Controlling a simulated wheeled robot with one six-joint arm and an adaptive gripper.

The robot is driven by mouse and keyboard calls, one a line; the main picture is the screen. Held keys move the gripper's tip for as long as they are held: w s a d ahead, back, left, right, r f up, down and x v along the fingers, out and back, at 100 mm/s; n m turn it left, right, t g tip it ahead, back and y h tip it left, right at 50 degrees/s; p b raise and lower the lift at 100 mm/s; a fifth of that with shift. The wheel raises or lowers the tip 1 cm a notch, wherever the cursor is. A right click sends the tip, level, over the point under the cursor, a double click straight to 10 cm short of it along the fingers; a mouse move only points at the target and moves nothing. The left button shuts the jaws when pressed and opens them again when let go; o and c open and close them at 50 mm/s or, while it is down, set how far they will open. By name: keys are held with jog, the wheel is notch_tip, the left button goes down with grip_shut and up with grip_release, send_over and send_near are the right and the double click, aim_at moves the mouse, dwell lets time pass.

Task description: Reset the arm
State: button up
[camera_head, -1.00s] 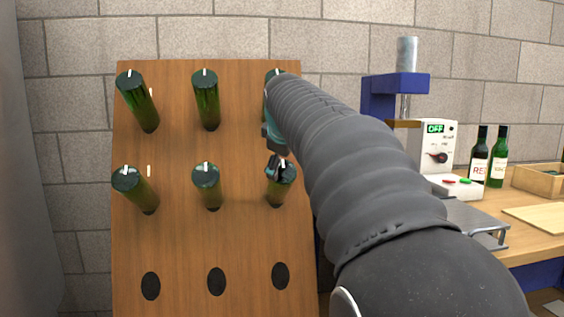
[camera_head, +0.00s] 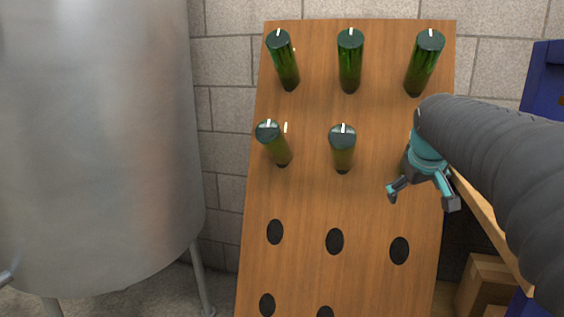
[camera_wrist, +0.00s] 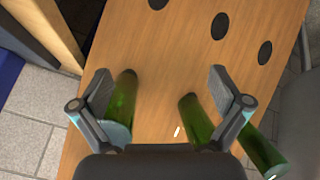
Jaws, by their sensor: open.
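My gripper (camera_head: 424,200) is open and empty in front of the right side of the wooden bottle board (camera_head: 310,205). Its two fingers are spread apart, and in the wrist view my gripper (camera_wrist: 160,95) also shows open. One green bottle (camera_wrist: 122,95) shows beside the left finger there; I cannot tell whether they touch. A second green bottle (camera_wrist: 195,118) is near the right finger, and a third bottle (camera_wrist: 262,150) is farther right. In the head view my arm and gripper cover the right end of the second row.
The board's top row holds three bottles (camera_head: 350,60); two second-row bottles (camera_head: 342,147) show. Empty holes (camera_head: 335,241) are below. A large steel tank (camera_head: 95,150) stands left. A blue machine part (camera_head: 545,90) and a cardboard box (camera_head: 487,283) are at the right.

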jog(key=s+a+f, duration=0.4)
jog(key=s+f, duration=0.1)
jog(key=s, duration=0.3)
jog(key=s+a+f+m+y, duration=0.1)
jog(key=s+a+f, duration=0.3)
jog(key=s, duration=0.5)
jog(key=s+a+f+g+y, duration=0.1)
jog(key=s+a+f, duration=0.4)
jog(key=s, duration=0.4)
jog(key=shift+s+f+m, duration=0.15)
jog(key=shift+f+m, duration=0.25)
jog(key=shift+f, duration=0.5)
jog(key=shift+a, duration=0.1)
